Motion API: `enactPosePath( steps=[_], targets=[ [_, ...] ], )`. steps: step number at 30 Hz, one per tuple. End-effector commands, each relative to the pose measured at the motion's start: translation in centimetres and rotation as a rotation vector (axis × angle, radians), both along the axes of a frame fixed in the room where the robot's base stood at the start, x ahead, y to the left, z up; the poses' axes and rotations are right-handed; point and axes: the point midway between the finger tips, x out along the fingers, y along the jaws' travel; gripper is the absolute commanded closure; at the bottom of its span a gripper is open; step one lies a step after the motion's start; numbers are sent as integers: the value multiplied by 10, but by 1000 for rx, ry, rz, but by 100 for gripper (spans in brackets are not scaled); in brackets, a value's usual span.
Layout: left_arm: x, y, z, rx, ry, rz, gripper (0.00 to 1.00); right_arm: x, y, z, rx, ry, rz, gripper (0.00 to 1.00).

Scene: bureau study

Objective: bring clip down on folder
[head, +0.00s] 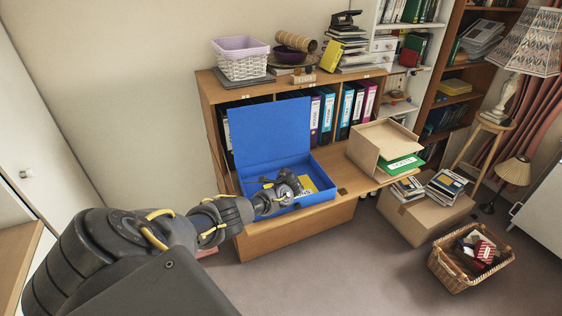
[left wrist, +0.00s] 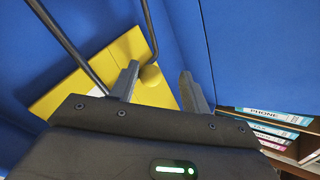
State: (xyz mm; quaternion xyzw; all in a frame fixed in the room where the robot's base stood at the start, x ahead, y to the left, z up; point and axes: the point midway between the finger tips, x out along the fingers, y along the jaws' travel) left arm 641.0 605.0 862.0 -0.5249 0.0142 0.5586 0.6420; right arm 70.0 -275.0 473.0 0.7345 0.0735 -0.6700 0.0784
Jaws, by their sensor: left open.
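The blue box file (head: 262,158) stands open on the bureau's lowered shelf, its lid upright at the back. A yellow folder (head: 308,184) lies inside it, partly hidden by my left gripper (head: 287,186). In the left wrist view the yellow folder (left wrist: 115,68) lies beyond my left gripper (left wrist: 159,80), which is open. The clip's grey metal bars (left wrist: 72,45) stand out across the folder and the blue box file (left wrist: 243,50). A yellow rounded knob (left wrist: 150,76) shows between the fingertips; I cannot tell whether they touch it. My right gripper is not in view.
Labelled binders (head: 345,108) stand in the compartments behind the box file. A beige magazine box (head: 368,148) with a green folder (head: 402,163) lies to its right. A cardboard box (head: 425,215) and a wicker basket (head: 470,262) stand on the floor at right.

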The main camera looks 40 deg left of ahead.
Motion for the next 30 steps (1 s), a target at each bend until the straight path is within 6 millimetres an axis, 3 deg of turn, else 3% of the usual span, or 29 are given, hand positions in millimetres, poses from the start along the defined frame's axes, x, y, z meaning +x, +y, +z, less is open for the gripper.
enactPosePath(
  steps=[1, 15, 30],
  targets=[
    [-4, -7, 8, -2, -1, -4, 53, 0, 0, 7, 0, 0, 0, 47],
    [-29, -55, 48, 0, -2, -1, 53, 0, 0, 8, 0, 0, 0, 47],
    [-34, -61, 52, -1, 0, 1, 53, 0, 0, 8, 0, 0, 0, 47]
  ],
)
